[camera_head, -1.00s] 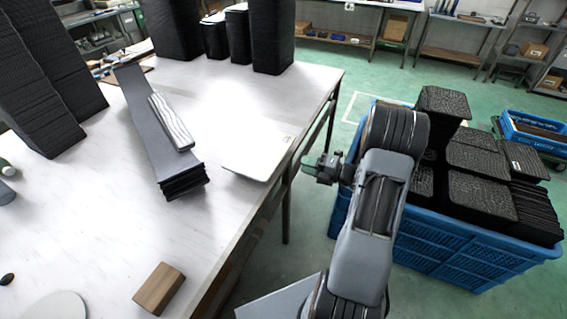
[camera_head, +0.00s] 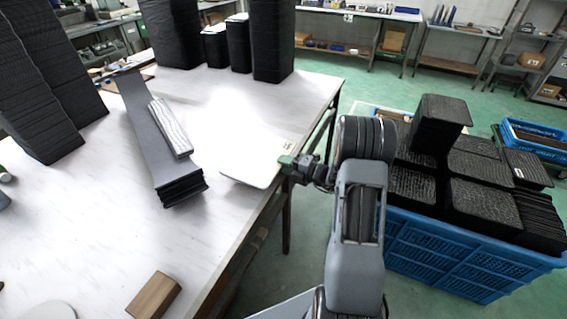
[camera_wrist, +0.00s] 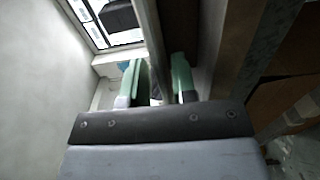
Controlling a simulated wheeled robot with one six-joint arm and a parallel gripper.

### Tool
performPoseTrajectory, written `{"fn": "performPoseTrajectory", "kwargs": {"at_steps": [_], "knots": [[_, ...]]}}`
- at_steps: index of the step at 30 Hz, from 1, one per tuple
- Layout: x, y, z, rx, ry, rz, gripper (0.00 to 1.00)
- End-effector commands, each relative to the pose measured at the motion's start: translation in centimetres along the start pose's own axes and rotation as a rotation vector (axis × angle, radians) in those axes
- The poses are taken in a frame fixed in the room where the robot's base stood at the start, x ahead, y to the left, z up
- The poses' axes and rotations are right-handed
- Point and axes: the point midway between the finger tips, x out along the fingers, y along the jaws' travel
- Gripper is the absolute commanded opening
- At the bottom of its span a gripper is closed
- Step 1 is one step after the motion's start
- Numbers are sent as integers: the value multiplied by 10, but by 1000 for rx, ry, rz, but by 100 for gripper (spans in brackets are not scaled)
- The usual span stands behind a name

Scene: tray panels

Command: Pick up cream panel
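The cream panel (camera_head: 250,165) lies flat on the white table, near its right edge, its lower right corner close to the rim. It is pale and partly washed out by glare. My gripper (camera_head: 290,162) is at the panel's right side, at the table edge. In the wrist view my gripper's two green fingers (camera_wrist: 160,82) stand apart. A thin pale strip (camera_wrist: 153,45) runs between them; I cannot tell whether it is the panel's edge or the table's. No finger is clearly pressed on it.
A stack of dark long panels (camera_head: 155,140) with a whitish ribbed block (camera_head: 170,128) on top lies left of the cream panel. Tall black stacks (camera_head: 270,45) stand at the back. A wooden block (camera_head: 154,296) is near the front. A blue crate (camera_head: 450,260) of black panels stands right.

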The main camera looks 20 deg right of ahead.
Motion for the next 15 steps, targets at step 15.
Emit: {"fn": "performPoseTrajectory", "kwargs": {"at_steps": [15], "knots": [[5,0,0,0,1,0,22]]}}
